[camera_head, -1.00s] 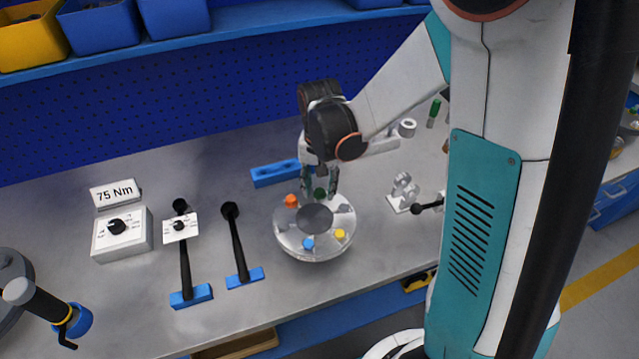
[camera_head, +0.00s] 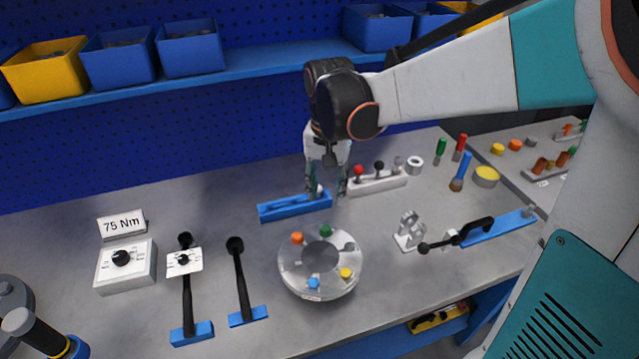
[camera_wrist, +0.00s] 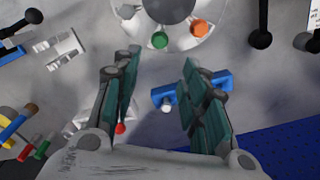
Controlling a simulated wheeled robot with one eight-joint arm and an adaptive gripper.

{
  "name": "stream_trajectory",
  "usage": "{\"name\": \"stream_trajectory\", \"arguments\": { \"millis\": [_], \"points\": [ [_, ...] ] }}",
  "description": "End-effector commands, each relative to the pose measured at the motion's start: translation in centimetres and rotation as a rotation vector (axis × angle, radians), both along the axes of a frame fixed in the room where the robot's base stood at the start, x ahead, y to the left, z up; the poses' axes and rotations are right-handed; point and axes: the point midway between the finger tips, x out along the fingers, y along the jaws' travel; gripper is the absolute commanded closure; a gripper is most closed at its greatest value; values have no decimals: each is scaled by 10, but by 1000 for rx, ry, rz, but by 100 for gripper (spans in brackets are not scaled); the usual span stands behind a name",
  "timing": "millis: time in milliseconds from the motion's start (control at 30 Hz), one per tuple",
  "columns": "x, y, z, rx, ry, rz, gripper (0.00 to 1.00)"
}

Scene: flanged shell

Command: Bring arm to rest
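My gripper (camera_head: 328,192) hangs from the raised arm, pointing down above the back part of the bench. In the wrist view my gripper (camera_wrist: 155,90) has its two teal-padded fingers wide apart with nothing between them. The round flanged shell (camera_head: 320,288) sits on the bench in front of and below the gripper, apart from it. Orange (camera_head: 297,238), green (camera_head: 326,231), yellow (camera_head: 346,273) and blue (camera_head: 313,283) pieces are on its rim. The shell also shows at the top of the wrist view (camera_wrist: 205,38).
A blue block (camera_head: 282,210) lies below the gripper, with a white rack of knobs (camera_head: 378,184) beside it. Two black-handled wrenches (camera_head: 240,280) and a dial box (camera_head: 125,266) stand left. A blue shelf (camera_head: 260,62) with bins runs behind. A metal bracket (camera_head: 408,232) stands right.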

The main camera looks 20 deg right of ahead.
Motion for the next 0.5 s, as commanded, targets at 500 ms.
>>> {"name": "stream_trajectory", "arguments": {
  "millis": [500],
  "points": [
    [-5, 0, 4, 0, -14, 12, 60]
  ]
}}
